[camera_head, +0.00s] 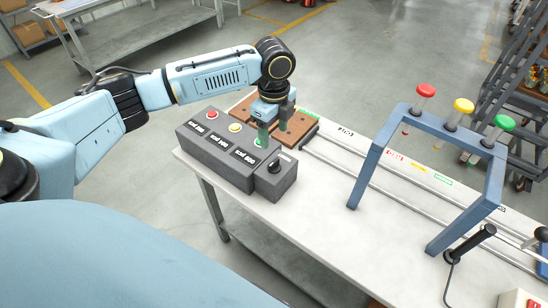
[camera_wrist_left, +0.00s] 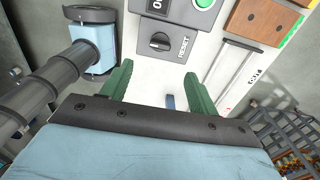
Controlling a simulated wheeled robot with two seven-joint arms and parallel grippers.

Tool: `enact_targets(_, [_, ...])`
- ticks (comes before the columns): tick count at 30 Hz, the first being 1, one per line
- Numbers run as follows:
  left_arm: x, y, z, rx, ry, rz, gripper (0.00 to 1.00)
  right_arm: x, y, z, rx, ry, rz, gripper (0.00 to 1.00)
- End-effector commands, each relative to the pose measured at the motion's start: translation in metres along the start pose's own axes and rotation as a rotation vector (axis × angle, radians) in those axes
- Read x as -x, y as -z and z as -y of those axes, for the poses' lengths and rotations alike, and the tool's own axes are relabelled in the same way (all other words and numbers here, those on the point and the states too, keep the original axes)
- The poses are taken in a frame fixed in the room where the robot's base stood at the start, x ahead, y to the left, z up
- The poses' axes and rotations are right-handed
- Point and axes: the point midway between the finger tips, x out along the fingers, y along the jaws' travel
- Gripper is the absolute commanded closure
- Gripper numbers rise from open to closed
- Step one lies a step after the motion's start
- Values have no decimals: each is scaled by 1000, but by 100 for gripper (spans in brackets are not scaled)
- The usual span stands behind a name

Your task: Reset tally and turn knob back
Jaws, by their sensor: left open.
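A grey tally box (camera_head: 215,150) stands at the table's left end, with a red button (camera_head: 212,114), a yellow button (camera_head: 235,127), a green button (camera_head: 257,143) and counter windows in front of them. A smaller grey box (camera_head: 275,186) beside its green end carries a black knob (camera_head: 275,166). In the left wrist view the knob (camera_wrist_left: 160,41) shows beside the word RESET. My left gripper (camera_head: 273,132) is open and empty above the green end of the box. Its green fingers (camera_wrist_left: 158,74) frame bare table just below the knob box. My right gripper is out of view.
Brown blocks (camera_head: 293,126) lie behind the tally box. A blue frame (camera_head: 400,155) with red, yellow and green knobs stands over rails to the right. A black handle (camera_head: 470,243) with a cable is near it. The white table (camera_head: 315,215) is clear in front of the rails.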

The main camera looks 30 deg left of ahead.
Motion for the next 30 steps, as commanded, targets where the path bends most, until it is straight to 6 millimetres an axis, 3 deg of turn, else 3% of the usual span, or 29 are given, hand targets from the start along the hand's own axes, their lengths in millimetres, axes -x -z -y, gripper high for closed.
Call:
enact_targets(9, [-70, 0, -1, 2, -2, 1, 40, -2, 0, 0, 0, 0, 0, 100])
enact_targets(15, [-97, 0, 0, 1, 0, 1, 40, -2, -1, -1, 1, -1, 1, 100])
enact_targets(28, [-107, 0, 0, 1, 1, 1, 40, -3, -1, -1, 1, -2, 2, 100])
enact_targets(30, [-107, 0, 0, 1, 1, 1, 48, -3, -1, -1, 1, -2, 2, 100])
